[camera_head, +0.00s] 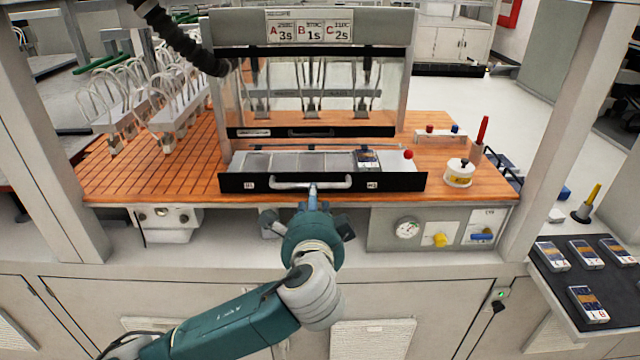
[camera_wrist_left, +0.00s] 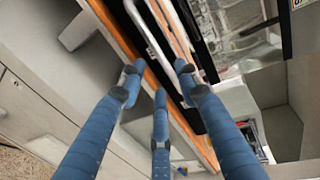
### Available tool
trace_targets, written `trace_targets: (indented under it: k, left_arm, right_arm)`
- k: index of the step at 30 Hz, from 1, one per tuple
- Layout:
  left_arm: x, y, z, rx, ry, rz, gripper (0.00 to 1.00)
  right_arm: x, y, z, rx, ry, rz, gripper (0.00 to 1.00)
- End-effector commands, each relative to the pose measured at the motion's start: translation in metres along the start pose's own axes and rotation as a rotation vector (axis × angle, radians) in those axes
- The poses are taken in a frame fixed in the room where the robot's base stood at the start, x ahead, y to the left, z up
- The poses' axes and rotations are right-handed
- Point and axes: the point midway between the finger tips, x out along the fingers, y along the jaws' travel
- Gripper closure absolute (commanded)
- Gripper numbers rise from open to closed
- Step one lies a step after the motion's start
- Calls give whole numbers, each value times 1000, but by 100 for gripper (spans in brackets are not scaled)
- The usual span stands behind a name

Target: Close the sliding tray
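The sliding tray (camera_head: 235,181) is pulled out towards me on the wooden worktop. It has a black front panel with a pale bar handle (camera_head: 338,183) and light compartments behind. One compartment holds a dark, card-like item (camera_head: 367,158). My left gripper (camera_head: 312,196) is in front of the panel, at the middle of the handle. In the left wrist view, the blue fingers of my left gripper (camera_wrist_left: 160,82) are spread apart with nothing held between them. The handle (camera_wrist_left: 152,38) runs just beyond the fingertips; I cannot tell whether they touch. My right gripper is not in view.
A glass-fronted cabinet (camera_head: 404,75) stands behind the tray. A white pot (camera_head: 459,173) and red-handled tool (camera_head: 482,132) are to the right. Racks with white hoses (camera_head: 165,105) stand left. A gauge panel (camera_head: 385,228) is below the worktop. Dark packs (camera_head: 588,303) lie far right.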

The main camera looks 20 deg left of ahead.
Motion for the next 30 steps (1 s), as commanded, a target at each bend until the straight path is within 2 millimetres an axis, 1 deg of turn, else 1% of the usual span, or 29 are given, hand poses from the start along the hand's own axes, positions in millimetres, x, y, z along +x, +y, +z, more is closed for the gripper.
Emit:
trace_targets:
  k: [1,6,9,12,18,25,30]
  left_arm:
    - [10,-4,1,4,-5,-1,67]
    - [43,-4,0,4,-3,0,67]
    - [59,-3,0,3,-2,0,67]
    - [71,-3,0,2,-1,-1,67]
    - [82,0,-1,2,1,0,67]
    - [82,0,-1,1,2,0,67]
    - [82,0,-1,1,2,0,100]
  right_arm:
    - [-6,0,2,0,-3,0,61]
    - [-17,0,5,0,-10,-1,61]
    - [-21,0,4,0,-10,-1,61]
    - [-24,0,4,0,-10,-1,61]
    - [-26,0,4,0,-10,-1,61]
    - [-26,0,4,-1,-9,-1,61]
    - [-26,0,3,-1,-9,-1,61]
